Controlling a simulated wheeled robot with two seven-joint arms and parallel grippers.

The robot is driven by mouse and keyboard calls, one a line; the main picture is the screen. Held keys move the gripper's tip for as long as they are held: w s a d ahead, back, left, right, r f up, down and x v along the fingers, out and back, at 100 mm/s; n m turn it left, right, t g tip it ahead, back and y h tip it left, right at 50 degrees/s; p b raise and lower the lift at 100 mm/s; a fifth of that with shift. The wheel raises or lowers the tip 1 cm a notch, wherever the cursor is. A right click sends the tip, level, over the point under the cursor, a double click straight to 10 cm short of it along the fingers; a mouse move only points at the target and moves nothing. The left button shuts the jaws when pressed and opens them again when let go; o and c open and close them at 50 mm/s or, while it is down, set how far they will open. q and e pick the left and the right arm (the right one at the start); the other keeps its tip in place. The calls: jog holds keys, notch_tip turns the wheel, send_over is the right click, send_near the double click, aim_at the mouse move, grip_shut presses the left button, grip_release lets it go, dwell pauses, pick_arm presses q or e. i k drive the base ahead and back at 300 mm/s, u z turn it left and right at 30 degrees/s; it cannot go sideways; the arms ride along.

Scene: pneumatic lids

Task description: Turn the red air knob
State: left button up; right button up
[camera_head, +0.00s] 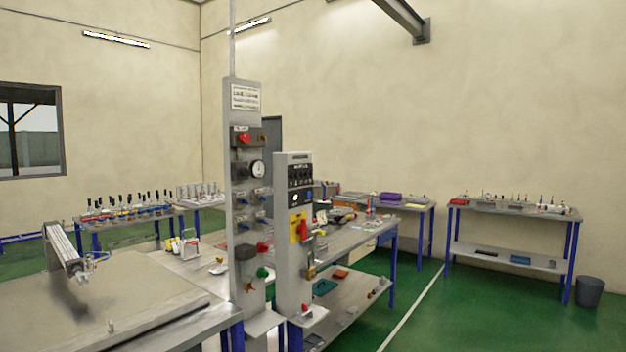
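A tall grey panel (240,205) stands upright near the middle of the head view. A red knob (244,138) sits near its top, on a dark block beside a round gauge (258,169). Lower on the same panel are a red button-like part (263,247), a green one (262,272) and a small red star-shaped part (248,287). Which red part is the air knob is not labelled legibly; the upper one by the gauge looks most like it. Neither of my grippers is in view.
A second, shorter grey panel (293,260) with switches stands just right. A workbench (140,290) with a slanted metal fixture (62,248) fills the lower left. Benches with tools line the walls. Green floor (450,320) is open at right; a bin (589,291) stands there.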

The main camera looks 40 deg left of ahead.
aim_at(245, 138)
jog(key=u, duration=0.75)
jog(key=i, duration=1.45)
jog(key=u, duration=1.25)
